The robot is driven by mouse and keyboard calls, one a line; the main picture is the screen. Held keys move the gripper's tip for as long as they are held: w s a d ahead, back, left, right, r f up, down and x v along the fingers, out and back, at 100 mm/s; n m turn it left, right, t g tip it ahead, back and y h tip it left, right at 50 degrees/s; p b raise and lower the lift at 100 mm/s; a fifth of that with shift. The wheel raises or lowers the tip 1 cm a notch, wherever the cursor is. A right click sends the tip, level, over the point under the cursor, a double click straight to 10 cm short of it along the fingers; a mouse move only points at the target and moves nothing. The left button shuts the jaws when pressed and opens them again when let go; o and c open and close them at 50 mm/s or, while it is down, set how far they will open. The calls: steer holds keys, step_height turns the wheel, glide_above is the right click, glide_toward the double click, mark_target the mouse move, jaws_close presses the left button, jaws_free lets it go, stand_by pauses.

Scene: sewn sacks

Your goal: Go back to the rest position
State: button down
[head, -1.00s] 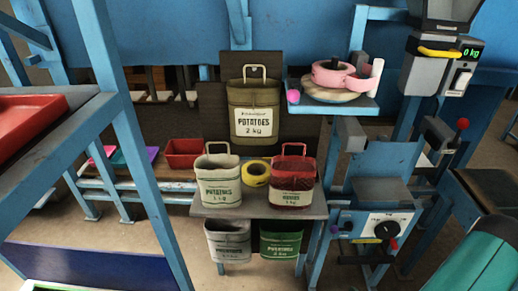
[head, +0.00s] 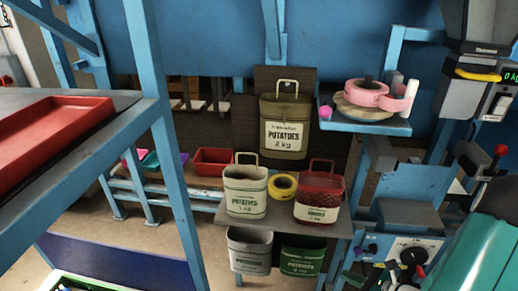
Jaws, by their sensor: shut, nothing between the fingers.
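My gripper is not in view in the head view, so its fingers cannot be seen. A smooth teal rounded shape fills the lower right corner and is likely part of my own arm. It covers part of the machine with the white dial panel (head: 427,247). No sack is seen in any grip.
A low shelf (head: 262,223) holds a pale potato sack (head: 245,190), yellow tape (head: 283,186) and a red sack (head: 319,192). A brown potato sack (head: 285,125) hangs behind. A red tray (head: 50,140) lies on the left table. A blue post stands close on the left.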

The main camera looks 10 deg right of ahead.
steer(key=s+a+r+n+g, duration=0.3)
steer(key=a+r+n+g, duration=0.6)
steer(key=a+r+n, duration=0.6)
steer(key=s+a+r+n+t+h, duration=0.1)
steer(key=s+r+n+t+h, duration=0.2)
steer(key=r+n, duration=1)
steer(key=s+n+h, duration=0.1)
steer(key=s+h, duration=0.2)
steer(key=h, duration=0.2)
steer(key=shift+s+a+r+t, duration=0.2)
steer(key=shift+r+t, duration=0.15)
steer(key=shift+t, duration=0.05)
steer(key=shift+d, duration=0.2)
